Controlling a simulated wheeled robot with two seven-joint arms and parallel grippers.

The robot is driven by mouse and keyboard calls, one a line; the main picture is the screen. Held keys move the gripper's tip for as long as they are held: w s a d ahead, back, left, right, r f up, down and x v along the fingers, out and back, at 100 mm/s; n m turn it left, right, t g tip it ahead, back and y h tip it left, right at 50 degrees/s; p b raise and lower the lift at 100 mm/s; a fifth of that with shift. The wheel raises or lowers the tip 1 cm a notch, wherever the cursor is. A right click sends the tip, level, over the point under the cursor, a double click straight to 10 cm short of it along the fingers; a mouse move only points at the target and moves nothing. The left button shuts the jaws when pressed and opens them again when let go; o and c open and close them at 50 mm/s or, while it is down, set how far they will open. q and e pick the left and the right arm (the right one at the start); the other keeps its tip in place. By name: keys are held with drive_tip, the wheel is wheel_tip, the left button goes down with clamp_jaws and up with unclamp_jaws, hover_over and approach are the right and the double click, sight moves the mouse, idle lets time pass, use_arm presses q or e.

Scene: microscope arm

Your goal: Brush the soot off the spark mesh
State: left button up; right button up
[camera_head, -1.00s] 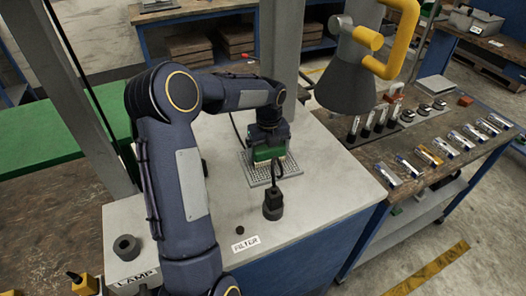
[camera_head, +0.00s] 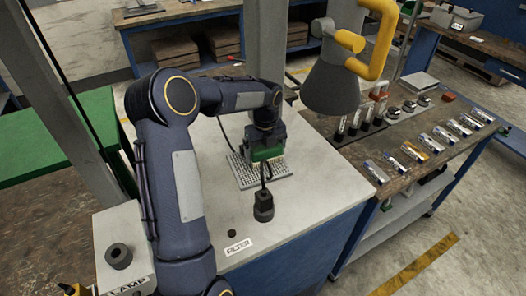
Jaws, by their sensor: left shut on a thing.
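The spark mesh (camera_head: 243,176) is a pale grey plate with rows of small holes, lying flat on the light bench top. My left gripper (camera_head: 266,141) is shut on a green brush (camera_head: 266,154) with pale bristles along its lower edge. The brush is over the back right part of the mesh, its bristles at or just above the surface; I cannot tell if they touch. The brush and gripper hide part of the mesh. No soot can be made out at this size. My right gripper is not in view.
A black corded fitting (camera_head: 263,207) stands just in front of the mesh, near a FILTER label (camera_head: 238,246). A black ring-shaped part (camera_head: 119,256) sits at the front left. A grey cone hood (camera_head: 331,88) hangs at the back right. The side bench holds several small cylinders.

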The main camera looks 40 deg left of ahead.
use_arm(q)
drive_tip(key=shift+s+a+f, duration=0.1)
drive_tip(key=shift+s+a, duration=0.25)
drive_tip(key=shift+s, duration=0.2)
drive_tip(key=shift+s+a, duration=0.3)
drive_tip(key=shift+s, duration=0.25)
drive_tip(key=shift+s+a, duration=0.75)
drive_tip(key=shift+s, duration=0.35)
wheel_tip(320, 180, up, 5)
drive_tip(key=p, duration=0.4)
drive_tip(key=shift+w, duration=0.1)
